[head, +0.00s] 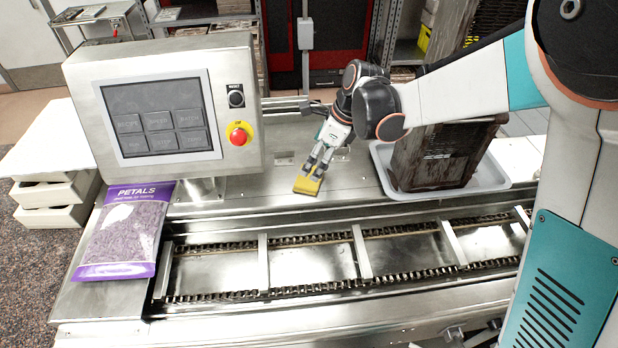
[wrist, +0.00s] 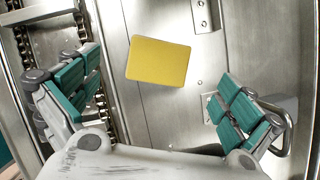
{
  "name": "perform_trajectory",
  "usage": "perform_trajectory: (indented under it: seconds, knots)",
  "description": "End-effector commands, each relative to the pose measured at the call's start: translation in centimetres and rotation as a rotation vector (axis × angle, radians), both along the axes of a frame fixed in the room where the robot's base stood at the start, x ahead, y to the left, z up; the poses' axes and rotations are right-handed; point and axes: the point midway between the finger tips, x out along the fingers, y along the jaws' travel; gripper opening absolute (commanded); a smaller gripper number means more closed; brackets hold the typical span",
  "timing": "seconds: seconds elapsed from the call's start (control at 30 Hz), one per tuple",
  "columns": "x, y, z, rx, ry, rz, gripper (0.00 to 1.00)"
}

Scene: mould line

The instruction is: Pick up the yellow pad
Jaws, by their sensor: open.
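The yellow pad (head: 306,186) lies flat on the steel top of the machine, behind the chain conveyor, in the head view. In the wrist view the pad (wrist: 158,61) is a plain yellow rectangle, slightly tilted, lying beyond and between my fingers. My gripper (head: 318,172) points down at the pad, its fingertips close to it in the head view. In the wrist view my gripper (wrist: 165,100) is open, with its teal finger pads wide apart and nothing between them. The exact height above the pad is hard to tell.
A control panel (head: 158,157) with a red button stands to the left, with a purple petals bag (head: 122,232) below it. A grey tray (head: 488,178) holding a dark crate (head: 432,160) is right of the pad. The chain conveyor (head: 310,265) runs in front.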

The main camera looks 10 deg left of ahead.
Motion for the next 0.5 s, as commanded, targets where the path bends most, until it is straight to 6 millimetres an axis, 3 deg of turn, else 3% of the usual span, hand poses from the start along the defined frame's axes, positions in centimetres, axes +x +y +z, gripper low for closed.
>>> perform_trajectory:
  seconds: [0.27,0.5]
  knots:
    - [0.1,0.6,-2.0,0.000,0.000,0.001,1.00]
    - [0.3,0.9,-5.4,0.000,-0.001,0.002,1.00]
